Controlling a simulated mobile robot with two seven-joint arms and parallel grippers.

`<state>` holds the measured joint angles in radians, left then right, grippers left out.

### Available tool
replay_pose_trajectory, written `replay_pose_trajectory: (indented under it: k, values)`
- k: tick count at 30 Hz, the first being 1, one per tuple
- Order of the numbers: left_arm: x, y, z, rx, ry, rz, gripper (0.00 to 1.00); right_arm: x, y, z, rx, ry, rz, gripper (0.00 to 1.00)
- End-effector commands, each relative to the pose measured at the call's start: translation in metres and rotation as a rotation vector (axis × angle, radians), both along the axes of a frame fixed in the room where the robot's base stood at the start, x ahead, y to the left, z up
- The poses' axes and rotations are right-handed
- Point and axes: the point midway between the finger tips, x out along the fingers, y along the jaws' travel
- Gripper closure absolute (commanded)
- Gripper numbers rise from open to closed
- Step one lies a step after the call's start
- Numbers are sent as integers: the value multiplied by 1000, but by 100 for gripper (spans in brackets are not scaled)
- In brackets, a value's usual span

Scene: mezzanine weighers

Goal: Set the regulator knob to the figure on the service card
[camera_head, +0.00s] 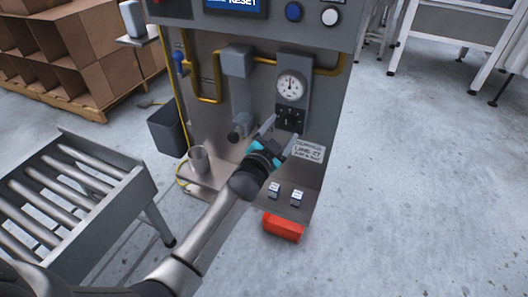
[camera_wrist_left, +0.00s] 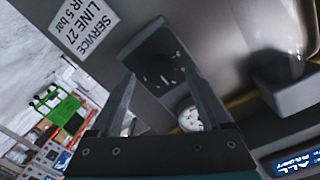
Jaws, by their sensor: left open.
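The regulator knob (camera_head: 289,119) is a dark dial on the machine's front panel, below a round white gauge (camera_head: 290,86). My left gripper (camera_head: 283,128) is open in front of the knob, its fingers apart. In the left wrist view the knob (camera_wrist_left: 158,70) shows beyond the open fingertips (camera_wrist_left: 158,84), apparently not between them; any contact cannot be told. Pale marks surround it, but its setting is unreadable. The gauge (camera_wrist_left: 190,119) shows partly behind a finger. The service card (camera_head: 308,151) also shows in the wrist view (camera_wrist_left: 85,25), reading "SERVICE LINE 27" and "5 bar".
Brass pipes (camera_head: 206,98) run along the panel. A shelf holds a metal cup (camera_head: 199,160) and two small switches (camera_head: 297,198), with a red pedal (camera_head: 283,227) below. A roller conveyor (camera_head: 75,190) stands left.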

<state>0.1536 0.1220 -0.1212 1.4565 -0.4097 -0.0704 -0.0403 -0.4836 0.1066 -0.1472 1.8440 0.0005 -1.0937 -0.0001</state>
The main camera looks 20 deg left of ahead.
Motion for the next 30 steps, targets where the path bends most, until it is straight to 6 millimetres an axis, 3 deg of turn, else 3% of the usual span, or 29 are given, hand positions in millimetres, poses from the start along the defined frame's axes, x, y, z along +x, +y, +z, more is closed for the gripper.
replay_pose_trajectory:
  k: [21,30]
  values:
    - [-100,7,5,-1,2,0,19,-35,-19,-64,-27,48,7,100]
    - [-127,8,6,-1,-1,-1,19,-45,-27,-77,-34,47,9,100]
